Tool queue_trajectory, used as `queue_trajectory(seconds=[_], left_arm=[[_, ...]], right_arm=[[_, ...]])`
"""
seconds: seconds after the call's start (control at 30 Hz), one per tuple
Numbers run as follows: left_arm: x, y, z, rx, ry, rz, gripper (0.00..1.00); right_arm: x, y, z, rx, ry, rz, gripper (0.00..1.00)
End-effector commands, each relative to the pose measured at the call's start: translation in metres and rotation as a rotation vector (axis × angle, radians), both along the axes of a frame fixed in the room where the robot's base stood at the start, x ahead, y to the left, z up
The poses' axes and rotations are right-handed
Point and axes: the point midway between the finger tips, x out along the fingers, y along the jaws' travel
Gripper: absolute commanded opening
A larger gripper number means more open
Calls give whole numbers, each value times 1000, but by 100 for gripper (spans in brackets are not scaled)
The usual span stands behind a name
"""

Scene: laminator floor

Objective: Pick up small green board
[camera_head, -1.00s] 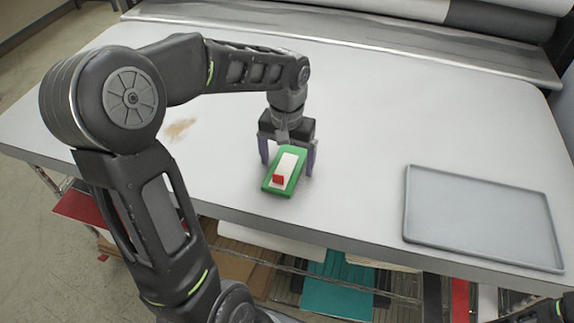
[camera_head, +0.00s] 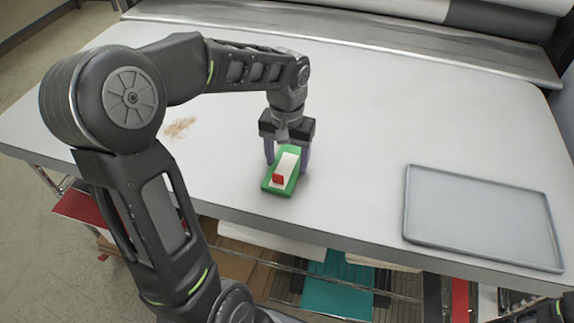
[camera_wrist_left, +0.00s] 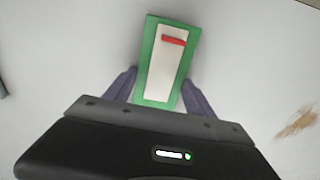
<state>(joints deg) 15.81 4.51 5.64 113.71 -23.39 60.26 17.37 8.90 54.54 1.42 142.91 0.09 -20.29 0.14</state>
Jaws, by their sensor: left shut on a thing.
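The small green board (camera_head: 268,187) lies on the white table near its front edge, with a white block (camera_head: 287,165) and a small red piece (camera_head: 278,179) on top. My left gripper (camera_head: 287,160) comes down over the board's far part and is shut on it, one finger on each side. In the left wrist view the green board (camera_wrist_left: 149,60) lies lengthwise between the two fingers (camera_wrist_left: 157,92).
A grey shallow tray (camera_head: 480,262) lies on the table (camera_head: 360,130) at the right. A brown smudge (camera_head: 180,127) marks the table at left. A roller machine (camera_head: 350,35) runs along the back. Shelves with coloured sheets (camera_head: 337,290) are below. The table's middle is clear.

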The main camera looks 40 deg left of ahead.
Motion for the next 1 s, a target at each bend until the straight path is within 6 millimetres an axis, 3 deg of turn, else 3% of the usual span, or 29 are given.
queue_trajectory(seconds=[0.13,0.47,0.67,1.0], left_arm=[[0,0,0,0,0,0,23],[1,0,5,1,-2,0,23],[1,0,31,0,-5,1,23],[1,0,92,0,-3,0,23]], right_arm=[[0,0,0,0,0,0,36],[0,0,-1,0,0,0,36],[0,0,-3,1,-1,1,36],[1,0,-7,2,-3,1,36]])
